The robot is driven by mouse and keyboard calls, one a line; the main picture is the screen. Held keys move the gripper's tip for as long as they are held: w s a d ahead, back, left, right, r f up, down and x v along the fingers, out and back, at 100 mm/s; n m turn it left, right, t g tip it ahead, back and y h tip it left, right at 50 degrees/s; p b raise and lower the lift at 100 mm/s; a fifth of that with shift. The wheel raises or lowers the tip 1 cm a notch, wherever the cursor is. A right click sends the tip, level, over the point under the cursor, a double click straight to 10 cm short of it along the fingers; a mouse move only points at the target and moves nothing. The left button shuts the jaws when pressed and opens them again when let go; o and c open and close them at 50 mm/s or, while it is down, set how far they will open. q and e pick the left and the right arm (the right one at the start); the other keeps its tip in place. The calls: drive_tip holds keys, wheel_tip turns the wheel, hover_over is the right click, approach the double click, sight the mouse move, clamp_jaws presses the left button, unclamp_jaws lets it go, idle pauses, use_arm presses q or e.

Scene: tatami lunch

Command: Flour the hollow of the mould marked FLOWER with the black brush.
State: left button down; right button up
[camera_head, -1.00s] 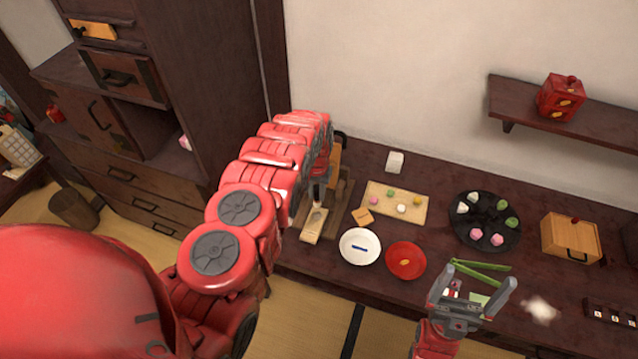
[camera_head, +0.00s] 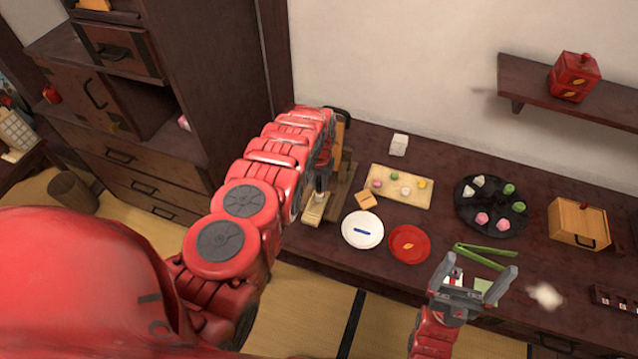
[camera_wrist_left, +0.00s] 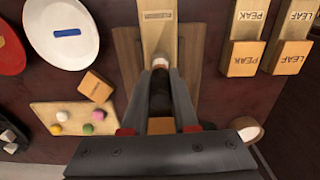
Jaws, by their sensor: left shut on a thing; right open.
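The black brush (camera_wrist_left: 160,95) is held between the fingers of my left gripper (camera_wrist_left: 160,84), which is shut on it. Its pale bristle end (camera_wrist_left: 160,62) points at a long pale wooden mould (camera_wrist_left: 158,38); I cannot tell whether the bristles touch it. The mould lies on a brown wooden board (camera_wrist_left: 128,50). Its hollow is hidden or not clear. In the head view my left gripper (camera_head: 322,178) is above the pale mould (camera_head: 314,208), largely hidden by my arm. My right gripper (camera_head: 476,278) is open and empty.
Moulds marked PEAK (camera_wrist_left: 246,45) and LEAF (camera_wrist_left: 291,45) lie beside the board. A white plate (camera_head: 362,242) with a blue mark, a red plate (camera_head: 408,258), a sweets board (camera_head: 385,193), a black tray (camera_head: 465,219), green tongs (camera_head: 478,258) and a wooden box (camera_head: 570,235) stand to the right.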

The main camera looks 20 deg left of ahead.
use_arm(q)
drive_tip(key=shift+f+b, duration=0.95)
drive_tip(key=shift+f, duration=0.15)
idle(0.8)
drive_tip(key=shift+d, duration=0.2)
drive_tip(key=shift+a, duration=0.1)
drive_tip(key=shift+a, duration=0.3)
drive_tip(key=shift+w+d+b, duration=0.2)
drive_tip(key=shift+b, duration=0.2)
drive_tip(key=shift+s, duration=0.1)
drive_tip(key=shift+s+p, duration=0.3)
drive_tip(key=shift+p, duration=0.4)
